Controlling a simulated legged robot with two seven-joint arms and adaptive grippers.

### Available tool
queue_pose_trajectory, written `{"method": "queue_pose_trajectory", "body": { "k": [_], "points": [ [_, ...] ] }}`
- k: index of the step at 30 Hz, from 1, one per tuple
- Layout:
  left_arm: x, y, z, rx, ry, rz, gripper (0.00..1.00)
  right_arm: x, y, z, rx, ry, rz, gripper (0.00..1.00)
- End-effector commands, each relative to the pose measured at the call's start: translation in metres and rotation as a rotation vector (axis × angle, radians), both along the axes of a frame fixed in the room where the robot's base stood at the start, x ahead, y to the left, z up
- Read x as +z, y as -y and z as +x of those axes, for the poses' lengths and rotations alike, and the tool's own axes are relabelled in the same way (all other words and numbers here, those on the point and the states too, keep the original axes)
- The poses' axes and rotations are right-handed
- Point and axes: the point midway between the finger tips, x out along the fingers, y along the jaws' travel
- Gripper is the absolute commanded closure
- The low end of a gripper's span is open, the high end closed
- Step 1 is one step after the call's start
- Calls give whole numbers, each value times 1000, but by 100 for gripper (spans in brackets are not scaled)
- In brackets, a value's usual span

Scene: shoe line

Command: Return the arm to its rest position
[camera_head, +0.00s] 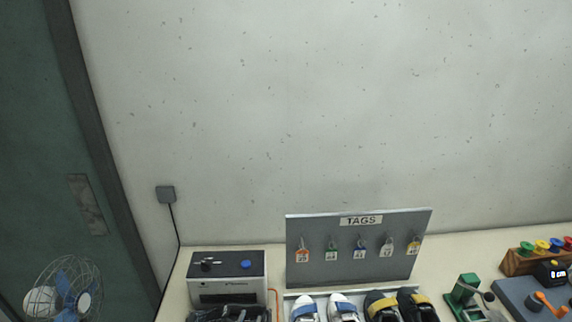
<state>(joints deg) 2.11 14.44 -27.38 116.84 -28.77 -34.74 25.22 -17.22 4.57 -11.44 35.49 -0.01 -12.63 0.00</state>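A dark, jointed shape (232,314) at the bottom edge, in front of the white and black machine, appears to be the top of my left gripper. The frame cuts it off, so its fingertips and anything between them are hidden. No arm links show clearly. My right gripper is not in view.
The machine (228,289) stands left on the pale table (474,262). A grey TAGS board (360,271) holds several hanging tags behind white shoes (343,308) and dark shoes (383,307). A green hand press (466,290) and wooden spool rack (518,263) stand right. A fan (68,292) is far left.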

Motion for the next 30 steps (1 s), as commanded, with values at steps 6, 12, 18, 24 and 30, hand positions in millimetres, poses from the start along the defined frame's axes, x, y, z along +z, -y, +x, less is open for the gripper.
{"method": "queue_pose_trajectory", "body": {
  "k": [6,12,18,24,30],
  "points": [
    [-104,-70,-109,209,-542,-23,62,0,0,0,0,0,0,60],
    [-143,-92,-190,237,-841,-11,62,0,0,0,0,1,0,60],
    [-159,-102,-258,223,-1062,4,62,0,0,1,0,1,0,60],
    [-187,-104,-293,199,-1196,17,62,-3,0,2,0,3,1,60],
    [-253,-102,-283,199,-1219,22,62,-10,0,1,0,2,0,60]
  ]
}}
